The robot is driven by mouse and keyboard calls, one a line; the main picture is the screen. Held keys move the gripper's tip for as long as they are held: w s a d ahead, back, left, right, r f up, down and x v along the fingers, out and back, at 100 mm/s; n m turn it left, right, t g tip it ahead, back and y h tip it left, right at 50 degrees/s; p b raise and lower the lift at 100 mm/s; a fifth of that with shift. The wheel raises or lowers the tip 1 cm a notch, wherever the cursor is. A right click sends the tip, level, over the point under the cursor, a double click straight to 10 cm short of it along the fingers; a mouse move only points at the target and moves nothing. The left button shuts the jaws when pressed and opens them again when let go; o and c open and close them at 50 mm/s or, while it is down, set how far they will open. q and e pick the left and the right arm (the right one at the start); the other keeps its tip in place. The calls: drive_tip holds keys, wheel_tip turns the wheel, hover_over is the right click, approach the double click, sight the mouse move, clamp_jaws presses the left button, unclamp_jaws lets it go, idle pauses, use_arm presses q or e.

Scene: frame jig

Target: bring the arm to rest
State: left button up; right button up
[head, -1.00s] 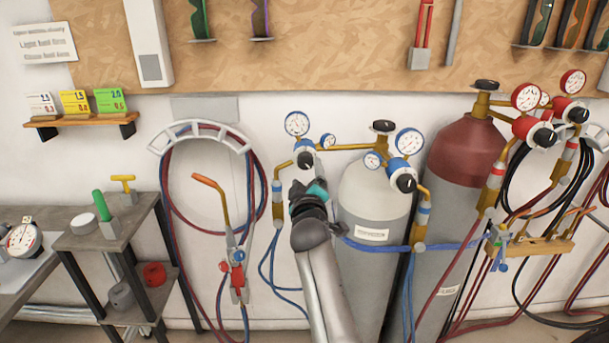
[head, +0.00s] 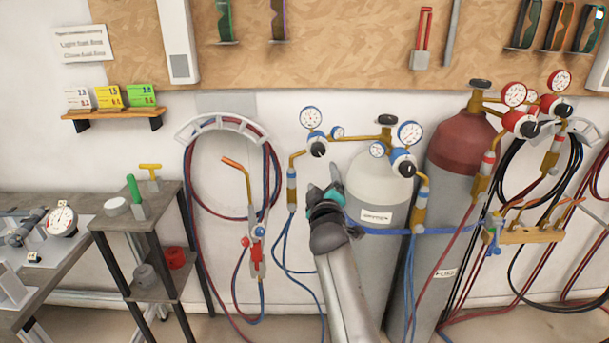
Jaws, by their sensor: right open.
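My right gripper (head: 329,192) is at the end of my grey arm (head: 346,290), which rises from the bottom of the head view. It points away toward the wall, in front of the left side of the grey gas cylinder (head: 377,216). Its teal and dark jaws are open, and I see nothing held between them. It appears below the blue-rimmed regulator gauges (head: 310,118); whether it touches the cylinder I cannot tell. My left gripper is not in view.
A maroon-topped cylinder (head: 462,143) stands to the right, with a blue strap across both cylinders. A torch (head: 256,255) and coiled hoses (head: 188,170) hang to the left. A small shelf stand (head: 113,228) and a workbench (head: 70,254) are further left.

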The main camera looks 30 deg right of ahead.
drive_tip(key=s+a+f+n+g+y, duration=0.1)
drive_tip(key=a+f+y, duration=0.15)
drive_tip(key=f, duration=0.75)
drive_tip(key=s+a+f+g+y, duration=0.15)
drive_tip(key=a+f, duration=0.25)
drive_tip(key=f, duration=0.5)
drive_tip(key=s+a+f+g+y+b, duration=0.15)
drive_tip(key=s+a+f, duration=0.25)
drive_tip(key=s+f, duration=0.45)
drive_tip(key=s+a+f+g+y, duration=0.25)
drive_tip(key=s+f, duration=0.25)
drive_tip(key=f, duration=0.7)
drive_tip(key=s+a+f+g, duration=0.2)
drive_tip(key=s+f, duration=0.3)
drive_tip(key=s, duration=0.7)
drive_tip(key=s+a+f+m+g, duration=0.1)
drive_tip(key=s+f, duration=0.5)
drive_tip(key=s, duration=0.7)
drive_tip(key=s+a+f+m+g+y, duration=0.1)
drive_tip(key=s+a+f+g, duration=0.2)
drive_tip(key=s, duration=1)
wheel_tip(320, 180, down, 4)
drive_tip(key=shift+r+g+b, duration=0.25)
drive_tip(key=shift+g+b, duration=0.15)
drive_tip(key=shift+g, duration=0.65)
drive_tip(key=shift+a, duration=0.1)
drive_tip(key=shift+c, duration=0.2)
